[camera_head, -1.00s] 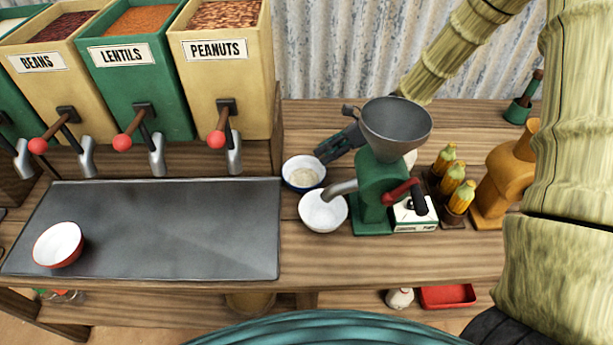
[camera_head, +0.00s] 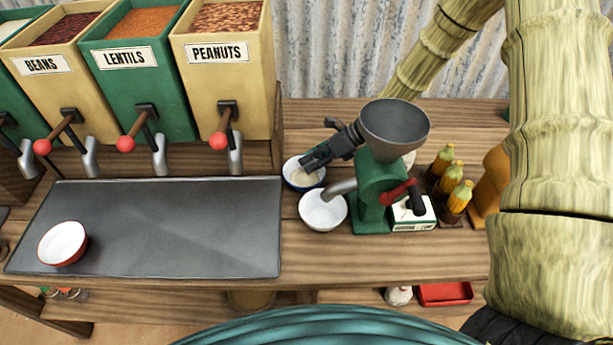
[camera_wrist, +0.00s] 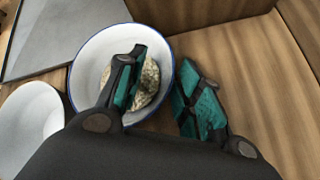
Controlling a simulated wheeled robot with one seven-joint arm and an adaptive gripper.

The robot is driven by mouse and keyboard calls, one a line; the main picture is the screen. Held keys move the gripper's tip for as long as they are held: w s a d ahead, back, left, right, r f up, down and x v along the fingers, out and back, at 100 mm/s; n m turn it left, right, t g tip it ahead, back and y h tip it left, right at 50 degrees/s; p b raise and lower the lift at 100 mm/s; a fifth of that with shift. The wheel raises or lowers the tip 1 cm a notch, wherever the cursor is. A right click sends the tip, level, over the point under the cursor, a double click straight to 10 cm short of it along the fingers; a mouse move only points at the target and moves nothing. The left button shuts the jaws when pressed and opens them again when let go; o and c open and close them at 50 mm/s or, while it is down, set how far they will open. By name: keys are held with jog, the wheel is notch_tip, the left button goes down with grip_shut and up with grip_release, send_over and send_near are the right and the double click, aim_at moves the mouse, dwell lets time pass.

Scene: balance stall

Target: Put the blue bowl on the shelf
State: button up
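The blue bowl (camera_head: 292,177) stands on the counter, left of the green grinder and behind a white bowl. In the wrist view the blue bowl (camera_wrist: 92,62) is white inside with a blue rim and holds some pale, speckled contents. My gripper (camera_head: 311,163) is at the bowl's right side. In the wrist view my gripper (camera_wrist: 160,92) is open, with one finger over the inside of the bowl and the other outside the rim, so the rim lies between them. A lower shelf (camera_head: 350,299) shows under the counter's front edge.
The white bowl (camera_head: 323,212) sits under the spout of the green grinder (camera_head: 374,195), close to the blue bowl. A red bowl (camera_head: 63,244) stands on the grey mat (camera_head: 180,230). A red tray (camera_head: 445,293) and a white bottle (camera_head: 398,295) occupy the lower level.

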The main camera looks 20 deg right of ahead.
jog(key=shift+c, duration=0.3)
grip_shut()
jog(key=shift+r, duration=0.75)
jog(key=shift+r+b, duration=0.5)
jog(key=shift+r, duration=0.4)
jog(key=w+d+b, duration=0.1)
jog(key=w+d, duration=0.1)
jog(key=d, duration=0.3)
jog(key=w+d+b, duration=0.1)
jog(key=w+d, duration=0.2)
jog(key=d, duration=0.2)
jog(key=w+d+b, duration=0.1)
jog(key=w+d, duration=0.2)
jog(key=d, duration=0.3)
jog(key=shift+d, duration=0.1)
